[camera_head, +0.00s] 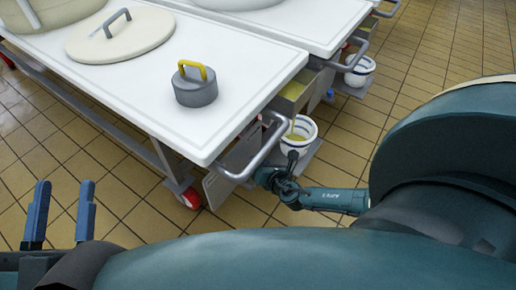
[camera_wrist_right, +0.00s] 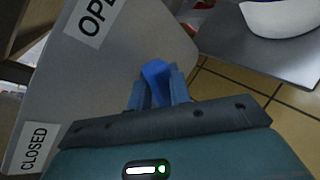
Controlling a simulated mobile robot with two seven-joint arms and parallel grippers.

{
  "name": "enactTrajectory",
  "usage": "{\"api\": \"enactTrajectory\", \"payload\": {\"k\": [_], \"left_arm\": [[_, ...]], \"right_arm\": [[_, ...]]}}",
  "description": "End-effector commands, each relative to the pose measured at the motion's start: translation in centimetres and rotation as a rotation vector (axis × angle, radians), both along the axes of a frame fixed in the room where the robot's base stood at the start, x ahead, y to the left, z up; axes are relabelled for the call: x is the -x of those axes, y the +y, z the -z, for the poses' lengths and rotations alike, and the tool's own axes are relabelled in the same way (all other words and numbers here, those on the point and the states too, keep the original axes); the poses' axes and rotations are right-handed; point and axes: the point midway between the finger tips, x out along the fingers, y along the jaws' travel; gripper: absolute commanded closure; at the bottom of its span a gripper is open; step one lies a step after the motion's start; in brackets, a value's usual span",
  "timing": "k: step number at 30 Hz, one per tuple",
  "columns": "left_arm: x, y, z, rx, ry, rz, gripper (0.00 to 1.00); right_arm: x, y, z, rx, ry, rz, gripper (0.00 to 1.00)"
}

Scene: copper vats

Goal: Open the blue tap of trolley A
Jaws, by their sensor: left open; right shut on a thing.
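The blue tap handle (camera_wrist_right: 156,70) sits between the fingers of my right gripper (camera_wrist_right: 158,92) in the right wrist view. The gripper is shut on it, in front of a grey plate (camera_wrist_right: 110,75). An "OPEN" label (camera_wrist_right: 95,18), partly cut off, is at the upper left and a "CLOSED" label (camera_wrist_right: 33,148) at the lower left. In the head view my right gripper (camera_head: 272,177) is at the end of the near white trolley (camera_head: 240,75), below its push handle; the tap is hidden there. I see no trolley letter. My left gripper (camera_head: 60,215) is open and empty, away from the trolley.
A white bucket (camera_head: 310,132) with yellowish content stands beside the right gripper on a grey shelf. The trolley's grey push handle (camera_head: 270,150) is close to that gripper. A grey weight (camera_head: 195,90) and a cream lid (camera_head: 120,40) lie on top. Tiled floor is free at right.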

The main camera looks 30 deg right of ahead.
Motion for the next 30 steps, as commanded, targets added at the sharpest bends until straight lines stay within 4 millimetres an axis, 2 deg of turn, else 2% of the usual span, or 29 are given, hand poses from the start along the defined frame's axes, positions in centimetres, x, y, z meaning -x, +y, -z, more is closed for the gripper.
{"api": "enactTrajectory", "payload": {"k": [16, 17, 18, 23, 30], "left_arm": [[-0.13, 0.01, -0.37, -0.001, -0.016, 0.000, 0.59], [-0.14, 0.02, -0.37, -0.001, -0.017, 0.000, 0.59], [-0.13, 0.01, -0.37, -0.001, -0.017, 0.000, 0.59], [-0.13, 0.01, -0.37, -0.001, -0.016, 0.000, 0.59], [-0.13, 0.01, -0.38, -0.001, -0.015, 0.000, 0.59]], "right_arm": [[-0.37, -0.30, -0.06, -0.025, 0.004, 0.004, 1.00], [-0.37, -0.30, -0.06, -0.025, 0.004, 0.004, 0.78], [-0.35, -0.30, -0.05, -0.024, 0.004, 0.003, 0.75], [-0.23, -0.23, 0.02, -0.023, 0.006, 0.002, 0.62], [-0.14, -0.17, 0.06, -0.023, 0.008, 0.001, 0.60]]}}
